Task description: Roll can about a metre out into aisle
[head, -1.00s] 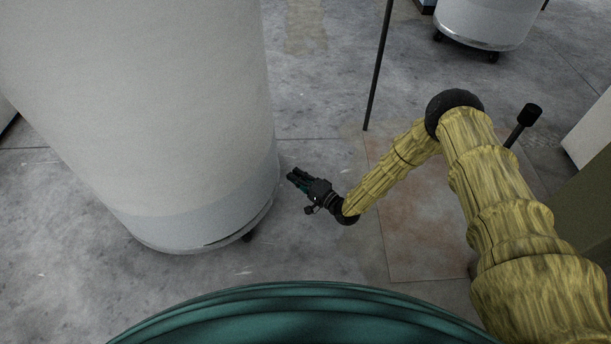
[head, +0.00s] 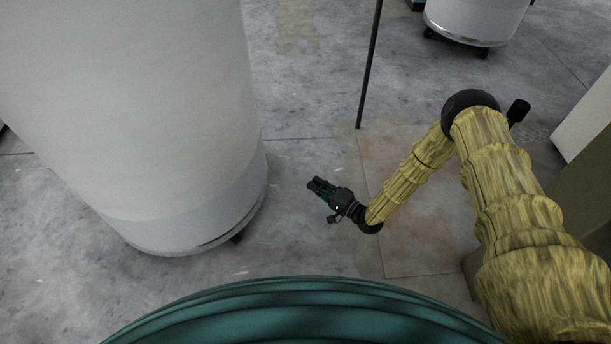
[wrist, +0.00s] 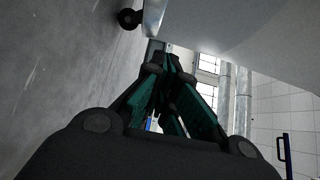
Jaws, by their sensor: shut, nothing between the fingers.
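A tall white can (head: 150,110) with a greyer band near its foot stands upright on castors at the left of the head view. Its lower edge and a dark castor (wrist: 130,19) show at the top of the wrist view. My gripper (head: 314,183) is to the right of the can, low and apart from it, with a strip of bare floor between them. It is shut and empty, its green and black fingers (wrist: 165,85) meeting at the tips in the wrist view. The can's far side and top are out of sight.
Another white can (head: 475,18) on castors stands at the far right. A thin dark pole (head: 369,70) rises beyond my gripper. A pale box-like form (head: 588,120) is at the right edge. Bare grey concrete (head: 310,90) lies open between the cans.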

